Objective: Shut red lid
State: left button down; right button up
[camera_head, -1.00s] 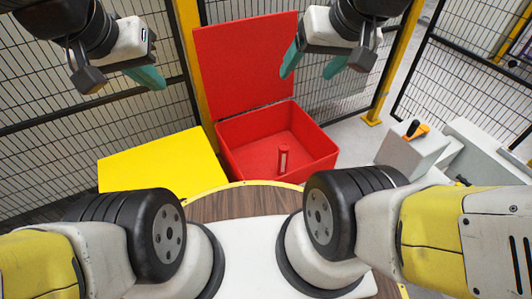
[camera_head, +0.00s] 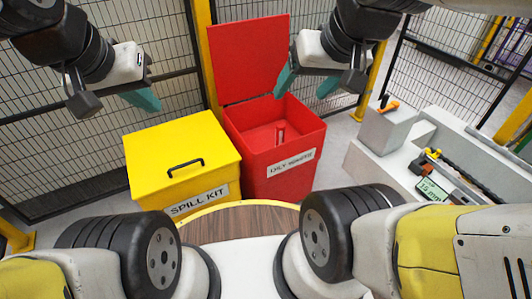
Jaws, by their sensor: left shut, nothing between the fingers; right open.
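The red lid (camera_head: 247,58) stands upright at the back of the red bin (camera_head: 292,175), which is labelled OILY WASTE and is open at the top. A small red cylinder (camera_head: 280,136) with a pale band is inside the bin. My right gripper (camera_head: 305,86) is open and empty, above the bin and at the right edge of the lid in the picture; I cannot tell whether it touches the lid. My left gripper (camera_head: 143,98) is shut and empty, left of the lid and above the yellow box.
A closed yellow box (camera_head: 178,150) labelled SPILL KIT, with a black handle, stands left of the bin. A grey bench (camera_head: 395,165) with tools and a small display is at the right. Mesh fencing (camera_head: 60,140) with yellow posts runs behind. A round wooden surface (camera_head: 240,220) is in front.

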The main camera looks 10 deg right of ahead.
aim_at(248, 58)
jog(key=i+l+u, duration=0.4)
jog(key=i, duration=0.2)
jog(key=i+l+u, duration=0.4)
jog(key=i, duration=0.2)
